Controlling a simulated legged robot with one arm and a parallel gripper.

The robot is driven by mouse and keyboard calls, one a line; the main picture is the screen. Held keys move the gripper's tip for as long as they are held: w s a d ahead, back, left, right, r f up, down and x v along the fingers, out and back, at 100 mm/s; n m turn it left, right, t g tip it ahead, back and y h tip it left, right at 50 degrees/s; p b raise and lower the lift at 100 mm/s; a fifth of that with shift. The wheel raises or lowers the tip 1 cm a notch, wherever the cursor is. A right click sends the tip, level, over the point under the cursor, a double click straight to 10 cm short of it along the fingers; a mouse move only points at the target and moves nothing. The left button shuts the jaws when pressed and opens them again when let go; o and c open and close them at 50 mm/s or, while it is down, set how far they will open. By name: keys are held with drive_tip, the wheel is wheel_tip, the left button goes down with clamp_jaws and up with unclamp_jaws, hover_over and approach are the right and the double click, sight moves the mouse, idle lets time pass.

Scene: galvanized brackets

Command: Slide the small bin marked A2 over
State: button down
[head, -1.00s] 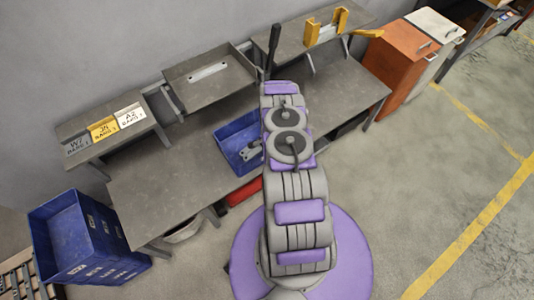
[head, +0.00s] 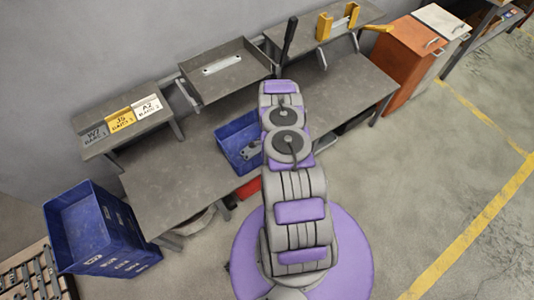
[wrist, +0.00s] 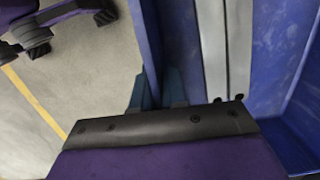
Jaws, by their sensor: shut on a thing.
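A small blue bin (head: 228,138) stands on the long grey bench (head: 165,184), partly hidden behind my arm. Grey metal parts lie inside it. In the wrist view my gripper (wrist: 157,90) is shut on one wall of the blue bin (wrist: 268,48), and a pale metal strip shows inside. My gripper is hidden by my arm in the head view. A white card marked A2 (head: 149,106) lies on the raised shelf at left, beside a yellow card (head: 121,120) and a grey card (head: 95,134). No marking is readable on the held bin.
A raised grey tray (head: 225,72) stands behind the bin. Yellow brackets (head: 338,22) sit on the far right shelf. Stacked blue crates (head: 95,235) stand on the floor at left. Bench left of the bin is bare. An orange cabinet (head: 405,60) stands at right.

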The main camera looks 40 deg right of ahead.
drive_tip(key=c, duration=1.5)
unclamp_jaws()
drive_tip(key=o, duration=0.4)
drive_tip(key=shift+a, duration=0.15)
drive_tip(key=shift+r, duration=0.3)
wheel_tip(320, 180, up, 17)
drive_tip(key=d+p, duration=0.2)
drive_tip(key=p, duration=0.1)
drive_tip(key=shift+s+f, duration=0.15)
drive_tip(key=shift+f, duration=0.05)
